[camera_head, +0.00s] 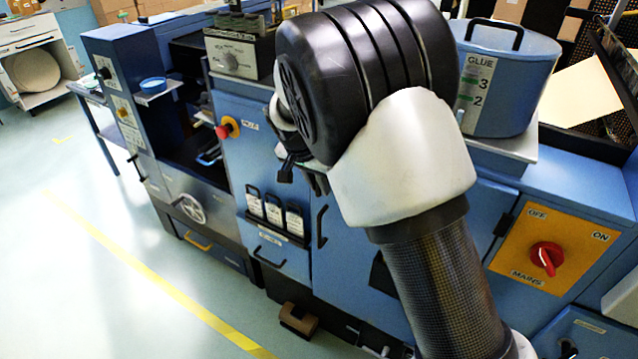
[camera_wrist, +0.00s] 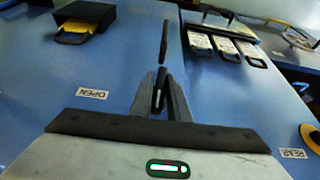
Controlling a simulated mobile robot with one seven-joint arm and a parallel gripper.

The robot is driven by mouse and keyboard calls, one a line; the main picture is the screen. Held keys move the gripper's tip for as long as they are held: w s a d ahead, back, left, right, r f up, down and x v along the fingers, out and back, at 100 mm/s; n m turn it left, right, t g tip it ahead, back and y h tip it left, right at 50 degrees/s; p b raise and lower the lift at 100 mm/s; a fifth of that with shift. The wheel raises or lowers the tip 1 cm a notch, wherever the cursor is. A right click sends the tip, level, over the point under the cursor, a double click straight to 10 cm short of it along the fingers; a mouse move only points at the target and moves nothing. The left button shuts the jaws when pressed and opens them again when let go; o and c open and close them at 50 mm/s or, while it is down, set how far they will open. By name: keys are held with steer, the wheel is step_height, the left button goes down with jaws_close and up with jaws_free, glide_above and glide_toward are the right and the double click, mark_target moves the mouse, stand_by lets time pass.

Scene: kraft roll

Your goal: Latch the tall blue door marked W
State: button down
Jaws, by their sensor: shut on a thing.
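The tall blue door (camera_head: 345,275) is largely behind my arm in the head view. No W can be read on it. A black upright handle (camera_head: 321,228) is on the blue front, just below my gripper (camera_head: 316,178). In the wrist view my gripper (camera_wrist: 160,98) is shut with its fingers around a dark bar close to the blue surface. The black handle (camera_wrist: 164,42) stands in line with the fingertips. A label reading OPEN (camera_wrist: 92,94) is left of the fingers in that view. My arm hides the upper part of the door.
A red emergency button (camera_head: 226,129) is above left. A blue GLUE bucket (camera_head: 505,80) stands on top. A yellow MAINS panel (camera_head: 553,247) is at right. The floor at left is free.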

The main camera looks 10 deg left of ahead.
steer(key=c, duration=1.8)
jaws_free()
steer(key=shift+f, duration=0.1)
steer(key=v, duration=1.7)
steer(key=shift+r, duration=0.25)
